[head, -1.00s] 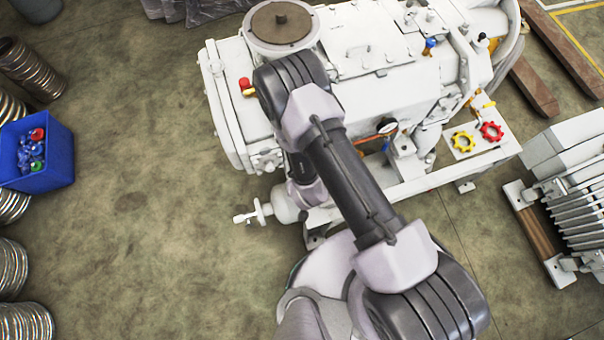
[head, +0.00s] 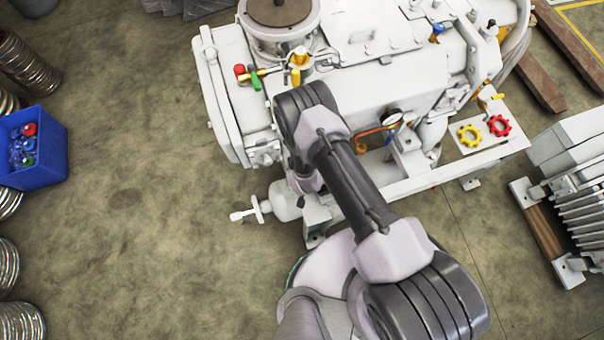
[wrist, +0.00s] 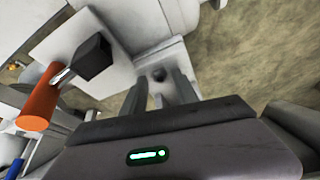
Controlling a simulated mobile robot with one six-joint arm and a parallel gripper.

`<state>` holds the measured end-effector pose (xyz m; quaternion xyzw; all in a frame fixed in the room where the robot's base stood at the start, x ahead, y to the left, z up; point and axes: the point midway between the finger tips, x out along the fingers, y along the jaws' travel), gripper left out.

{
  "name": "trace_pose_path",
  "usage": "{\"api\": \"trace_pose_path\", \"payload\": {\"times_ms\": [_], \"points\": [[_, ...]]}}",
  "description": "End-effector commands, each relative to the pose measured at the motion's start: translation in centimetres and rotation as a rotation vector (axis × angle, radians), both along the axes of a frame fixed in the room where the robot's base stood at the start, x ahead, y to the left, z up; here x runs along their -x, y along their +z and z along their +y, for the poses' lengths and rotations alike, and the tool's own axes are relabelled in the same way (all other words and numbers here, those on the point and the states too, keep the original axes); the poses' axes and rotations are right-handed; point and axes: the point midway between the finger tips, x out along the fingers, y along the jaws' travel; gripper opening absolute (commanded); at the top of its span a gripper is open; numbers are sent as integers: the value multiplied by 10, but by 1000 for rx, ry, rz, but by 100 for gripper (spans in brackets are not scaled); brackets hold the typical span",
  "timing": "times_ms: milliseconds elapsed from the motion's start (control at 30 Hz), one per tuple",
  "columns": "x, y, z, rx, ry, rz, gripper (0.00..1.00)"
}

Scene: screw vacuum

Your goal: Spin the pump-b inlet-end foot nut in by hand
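The pump (head: 370,75) is the large white machine in the head view. In the wrist view, a small dark round piece (wrist: 158,75), which looks like the foot nut, sits on a white foot plate (wrist: 155,58). My gripper (wrist: 160,90) has its two dark fingers spread on either side of that piece, with a gap between them. I cannot tell whether the fingertips touch it or how far its thread is engaged. In the head view, my arm and the pump hide the fingertips and the nut.
An orange cylinder (wrist: 38,105) with a black block (wrist: 91,57) lies left of the fingers. A white filter-like canister (head: 287,200) juts out left of my wrist. A blue bin (head: 35,150) stands at far left. The floor between is clear.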

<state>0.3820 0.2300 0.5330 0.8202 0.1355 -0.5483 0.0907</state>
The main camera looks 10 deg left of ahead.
Motion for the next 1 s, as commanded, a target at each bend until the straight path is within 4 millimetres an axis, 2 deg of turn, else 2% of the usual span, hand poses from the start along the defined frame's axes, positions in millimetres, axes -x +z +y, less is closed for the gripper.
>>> {"api": "trace_pose_path", "payload": {"times_ms": [33,133,167,567,1000], "points": [[0,0,0,0,0,0,23],[0,0,0,0,0,0,4],[0,0,0,0,0,0,0],[0,0,1,-1,-56,-2,0],[0,-2,5,-2,-349,-1,0]]}}
